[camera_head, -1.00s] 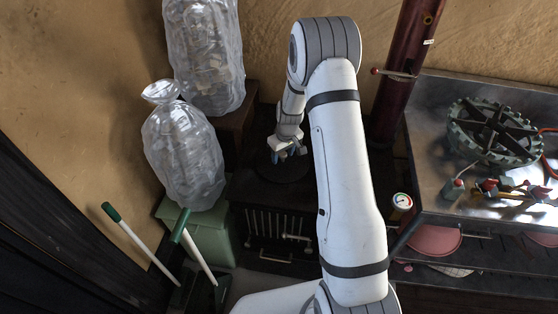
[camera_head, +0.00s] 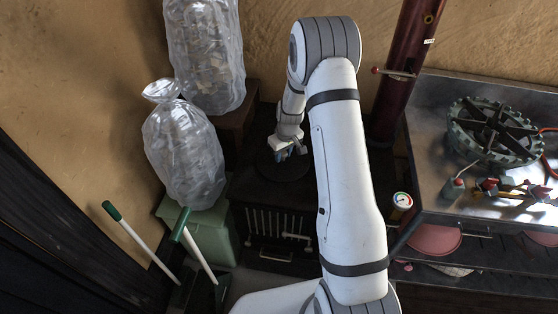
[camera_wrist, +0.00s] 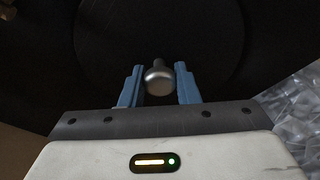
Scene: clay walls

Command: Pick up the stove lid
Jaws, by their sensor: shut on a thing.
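The stove lid is a dark round disc with a rounded metal knob. In the head view the lid (camera_head: 272,172) lies on top of the black stove (camera_head: 250,195), its far side partly hidden by my gripper. In the wrist view the lid (camera_wrist: 215,40) fills the background and its shiny knob (camera_wrist: 158,82) sits between the two blue fingers. My gripper (camera_head: 287,155) is just over the lid, shut on its knob; the fingers also show in the wrist view (camera_wrist: 159,69). I see no clear gap under the lid.
Clear bulging bags (camera_head: 185,155) stand left of the stove, one on a green bin (camera_head: 205,235). A dark red pipe (camera_head: 400,75) rises behind right. Long handles (camera_head: 140,240) stand at the lower left.

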